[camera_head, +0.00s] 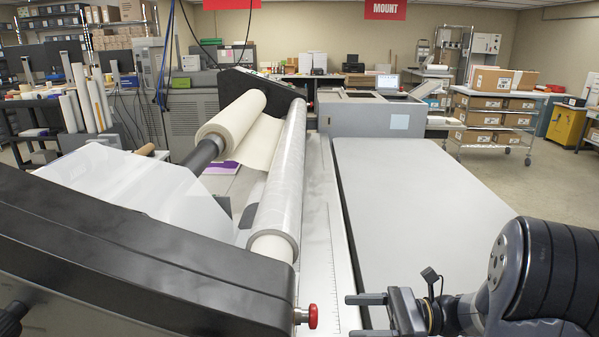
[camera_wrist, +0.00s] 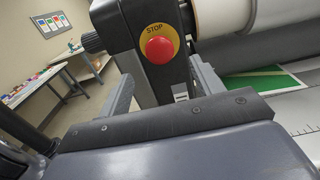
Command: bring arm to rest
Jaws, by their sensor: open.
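My gripper (camera_head: 358,316) is at the lower right of the head view, over the front of the laminator bed (camera_head: 325,240). Its two fingers are apart and point left toward the red stop button (camera_head: 313,316) on the laminator's end. In the wrist view my gripper (camera_wrist: 165,90) is open, with nothing between the fingers. The red stop button (camera_wrist: 160,50), on a yellow STOP plate, shows beyond the fingers and between them. I cannot tell the exact gap between fingertips and button.
Laminator rollers (camera_head: 280,190) run along the bed. A flat grey table (camera_head: 420,200) lies to their right. A green-and-white sheet (camera_wrist: 262,82) lies on the bed. A cart with boxes (camera_head: 495,110) stands at the back right, with open floor around it.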

